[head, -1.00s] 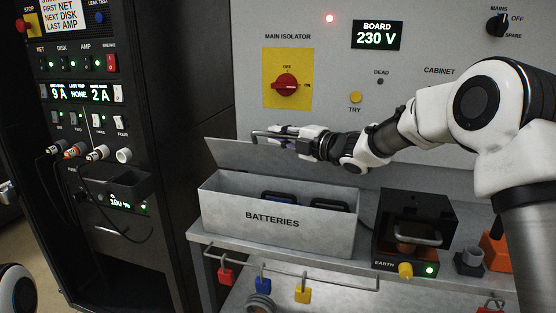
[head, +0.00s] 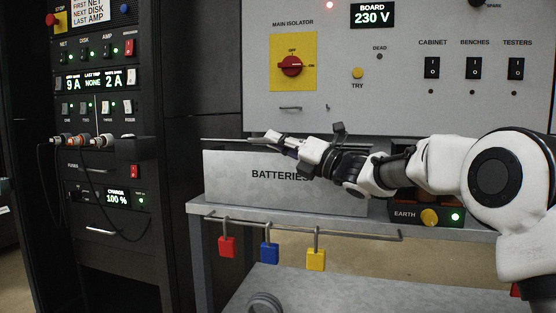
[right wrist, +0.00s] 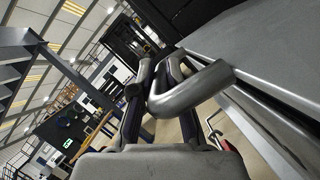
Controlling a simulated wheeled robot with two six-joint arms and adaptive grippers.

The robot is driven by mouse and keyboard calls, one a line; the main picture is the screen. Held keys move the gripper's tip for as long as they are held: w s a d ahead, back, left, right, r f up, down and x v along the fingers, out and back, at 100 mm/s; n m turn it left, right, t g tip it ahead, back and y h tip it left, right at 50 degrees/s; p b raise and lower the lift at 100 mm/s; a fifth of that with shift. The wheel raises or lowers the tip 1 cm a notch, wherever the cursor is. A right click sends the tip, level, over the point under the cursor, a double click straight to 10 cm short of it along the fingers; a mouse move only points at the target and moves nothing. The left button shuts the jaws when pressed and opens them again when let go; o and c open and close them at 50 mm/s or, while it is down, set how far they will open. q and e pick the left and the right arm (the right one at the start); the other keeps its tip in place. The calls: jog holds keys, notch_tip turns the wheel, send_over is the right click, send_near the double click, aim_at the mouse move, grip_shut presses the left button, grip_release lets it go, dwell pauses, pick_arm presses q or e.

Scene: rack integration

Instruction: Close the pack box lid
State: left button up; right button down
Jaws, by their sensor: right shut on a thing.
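The grey pack box marked BATTERIES (head: 235,180) stands on the bench shelf in the head view. Its lid (head: 228,140) shows almost edge-on as a thin line just above the box's front rim. The inside of the box is hidden. My right gripper (head: 276,139) is at the lid's front edge, its arm reaching in from the right. In the right wrist view the right gripper's fingers (right wrist: 150,100) are shut on a grey bar handle (right wrist: 200,88) beside a broad grey surface (right wrist: 270,50). My left gripper is not in view.
A black unit marked EARTH (head: 430,214) sits right of the box, behind my right arm. Red, blue and yellow padlocks (head: 269,253) hang from the rail below. A black rack with cables (head: 90,150) stands at left. The isolator panel (head: 400,100) rises behind.

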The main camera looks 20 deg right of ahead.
notch_tip(320, 180, down, 3)
jog(key=n+y+b, duration=0.1)
jog(key=n+b, duration=0.1)
jog(key=b, duration=0.1)
jog(key=shift+a+f+n+b, duration=0.1)
jog(key=shift+n+b, duration=0.2)
jog(key=shift+b, duration=0.1)
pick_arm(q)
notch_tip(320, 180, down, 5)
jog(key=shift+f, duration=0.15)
pick_arm(e)
jog(key=c, duration=1.4)
grip_release()
jog(key=shift+c, duration=0.2)
jog(key=shift+o, duration=1.3)
jog(key=v, duration=1.2)
